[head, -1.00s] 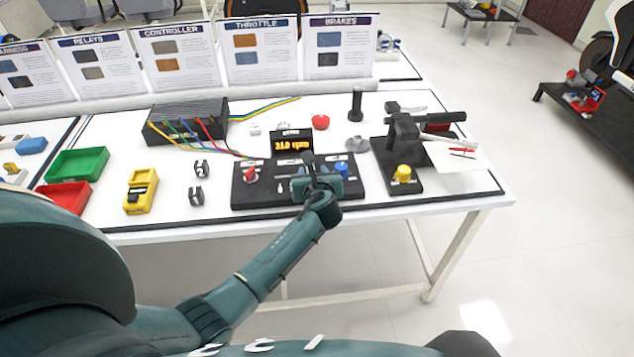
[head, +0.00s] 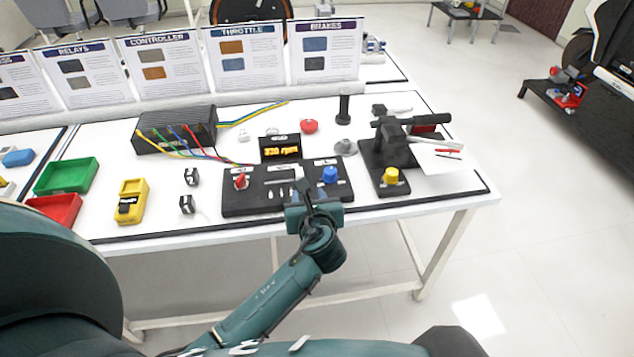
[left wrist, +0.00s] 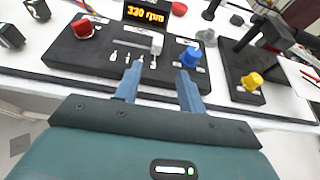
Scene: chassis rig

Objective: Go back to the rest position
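My left gripper (head: 312,190) is just in front of the black control panel (head: 240,205), over the table's front edge. In the left wrist view its two blue-grey fingers (left wrist: 160,90) are apart with nothing between them. The panel carries a red knob (head: 240,181), a blue knob (head: 329,174), a grey slider piece (left wrist: 137,41) and a lit rpm display (head: 281,149). The fingers point at the panel, with the blue knob beyond the right finger. Part of the panel's front is hidden by the gripper. My right gripper is not in view.
A black lever stand with a yellow knob (head: 390,176) is right of the panel. A yellow meter (head: 131,201), green bin (head: 66,176) and red bin (head: 55,209) are to the left. A black box with wires (head: 176,130) is behind. Floor in front of the table is clear.

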